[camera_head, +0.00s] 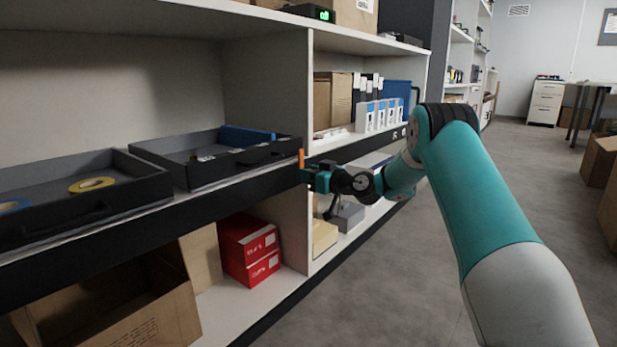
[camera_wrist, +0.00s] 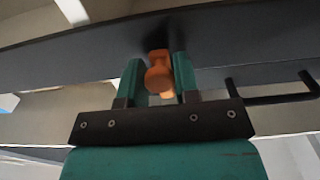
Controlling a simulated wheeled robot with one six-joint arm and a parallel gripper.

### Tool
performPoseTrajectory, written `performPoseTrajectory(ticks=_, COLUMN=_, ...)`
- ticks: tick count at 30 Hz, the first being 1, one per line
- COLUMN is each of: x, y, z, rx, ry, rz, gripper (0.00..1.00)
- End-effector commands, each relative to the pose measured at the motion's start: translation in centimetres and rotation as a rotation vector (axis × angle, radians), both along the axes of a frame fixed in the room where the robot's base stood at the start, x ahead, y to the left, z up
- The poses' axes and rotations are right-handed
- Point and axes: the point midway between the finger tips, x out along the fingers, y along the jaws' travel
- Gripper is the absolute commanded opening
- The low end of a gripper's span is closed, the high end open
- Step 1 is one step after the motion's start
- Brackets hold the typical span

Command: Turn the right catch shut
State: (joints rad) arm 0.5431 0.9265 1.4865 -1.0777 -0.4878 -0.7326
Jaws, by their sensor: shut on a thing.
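The orange catch (camera_head: 301,158) is at the right front end of the right dark tray (camera_head: 222,174), on the shelf's black front edge. In the head view its visible part stands upright. In the wrist view the catch (camera_wrist: 158,74) shows as a rounded orange knob against the dark front. My gripper (camera_head: 307,174) is at the catch, with its teal fingers on either side in the wrist view (camera_wrist: 160,84). It is shut on the catch. The fingers hide part of the catch, and I cannot tell its exact turn angle.
The right tray holds a blue item (camera_head: 246,136). A left tray (camera_head: 130,186) holds a yellow tape roll (camera_head: 91,185). Red boxes (camera_head: 248,249) and an open carton (camera_head: 118,310) are below. The floor (camera_head: 390,280) beside the shelf is clear.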

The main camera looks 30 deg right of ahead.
Motion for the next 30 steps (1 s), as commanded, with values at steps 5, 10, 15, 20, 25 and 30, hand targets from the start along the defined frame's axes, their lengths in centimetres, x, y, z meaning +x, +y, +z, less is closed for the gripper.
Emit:
performPoseTrajectory(ticks=5, x=-0.1, y=-0.1, z=-0.1, rx=-0.001, ry=0.003, rz=-0.001, gripper=0.06)
performPoseTrajectory(ticks=10, x=-0.1, y=-0.1, z=-0.2, rx=0.000, ry=0.003, rz=-0.001, gripper=0.34)
performPoseTrajectory(ticks=15, x=0.0, y=-0.1, z=-0.1, rx=0.000, ry=0.002, rz=-0.001, gripper=0.55)
performPoseTrajectory(ticks=20, x=0.0, y=0.0, z=0.0, rx=0.001, ry=0.001, rz=-0.001, gripper=0.55)
performPoseTrajectory(ticks=25, x=-0.8, y=-0.4, z=0.1, rx=0.002, ry=0.003, rz=-0.001, gripper=0.55)
performPoseTrajectory(ticks=30, x=-3.8, y=-1.6, z=0.3, rx=0.004, ry=0.007, rz=-0.006, gripper=0.55)
